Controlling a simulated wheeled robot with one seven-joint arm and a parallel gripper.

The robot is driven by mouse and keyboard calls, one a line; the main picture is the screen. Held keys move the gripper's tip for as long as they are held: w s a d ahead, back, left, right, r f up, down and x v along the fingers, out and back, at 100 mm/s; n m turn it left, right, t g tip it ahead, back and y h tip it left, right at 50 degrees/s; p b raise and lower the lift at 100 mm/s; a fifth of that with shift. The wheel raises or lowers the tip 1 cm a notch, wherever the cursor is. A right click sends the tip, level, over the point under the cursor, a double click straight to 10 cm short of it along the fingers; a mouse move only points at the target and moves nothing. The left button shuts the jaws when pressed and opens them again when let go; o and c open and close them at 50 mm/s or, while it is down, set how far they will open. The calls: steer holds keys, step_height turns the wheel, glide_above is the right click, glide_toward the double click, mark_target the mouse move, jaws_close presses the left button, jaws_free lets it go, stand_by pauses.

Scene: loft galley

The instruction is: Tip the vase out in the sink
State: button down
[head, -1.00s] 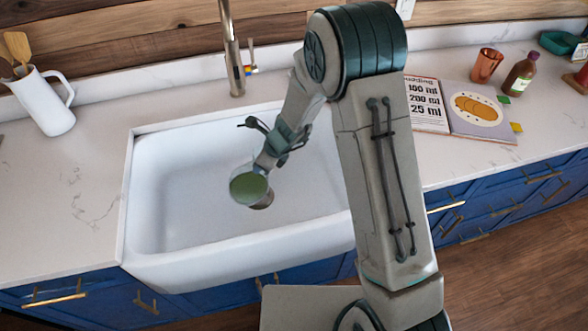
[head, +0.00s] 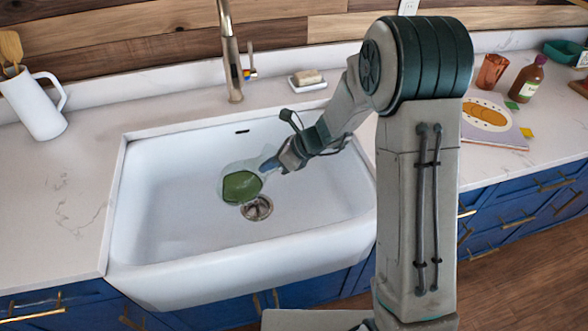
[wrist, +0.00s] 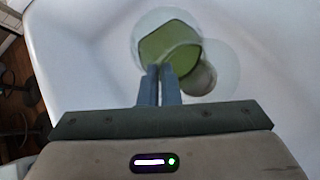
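The vase (head: 241,187) is clear glass with green content, held low over the white sink basin (head: 170,190), just beside the drain (head: 257,207). It looks tilted, and the green shows as a slanted patch inside the glass. The vase also shows beyond the fingertips in the wrist view (wrist: 168,42). My gripper (head: 268,165) reaches in from the right; its two fingers (wrist: 163,75) are close together and appear shut on the vase's glass wall. The exact contact and the vase's mouth are hard to make out. No falling stream is visible.
A tall faucet (head: 231,60) stands behind the sink, with a soap dish (head: 307,81) to its right. A white pitcher with utensils (head: 36,105) is at left.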

steer(key=shift+w+d+r+y+b, duration=0.1)
steer(key=shift+d+r+y+b, duration=0.2)
steer(key=shift+y+b, duration=0.55)
steer(key=shift+w+d+r+y+b, duration=0.1)
steer(key=shift+d+r+y+b, duration=0.15)
steer(key=shift+y+b, duration=0.6)
steer(key=shift+d+r+y+b, duration=0.3)
steer(key=shift+y+b, duration=0.3)
steer(key=shift+b, duration=0.5)
steer(key=shift+w+d+r+m+y+b, duration=0.15)
steer(key=shift+d+m+y+b, duration=0.25)
steer(key=shift+d+y, duration=0.5)
stand_by(0.4)
steer(key=shift+d+r+y, duration=0.15)
steer(key=shift+d+y, duration=0.3)
steer(key=shift+y, duration=0.35)
stand_by(1.2)
